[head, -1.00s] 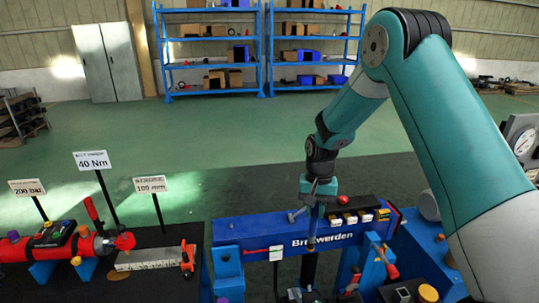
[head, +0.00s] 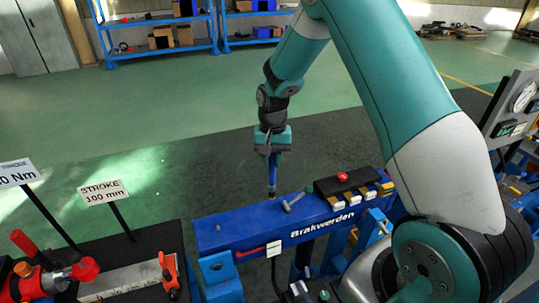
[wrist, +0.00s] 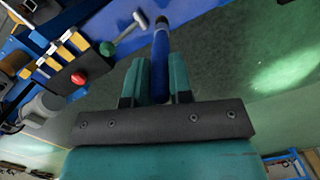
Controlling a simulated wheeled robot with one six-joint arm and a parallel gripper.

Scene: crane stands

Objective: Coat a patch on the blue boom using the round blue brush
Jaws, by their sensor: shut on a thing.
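The blue boom (head: 237,226), lettered "Brakwerden", runs across the lower middle of the head view. It also fills the upper left of the wrist view (wrist: 108,18). My gripper (head: 272,152) is shut on the round blue brush (head: 273,172), which points down. In the wrist view the brush handle (wrist: 160,68) stands between the teal fingers (wrist: 155,85), its dark tip away from me. The tip is at the boom's far top edge in the head view; I cannot tell if it touches. No coated patch is distinct.
A hammer (head: 296,200) lies on the boom, just right of the brush. A black box with a red knob (head: 343,177) and several white-and-yellow blocks (head: 353,196) sit further right. A "STROKE 100 mm" sign (head: 104,191) stands left. Floor behind the boom is clear.

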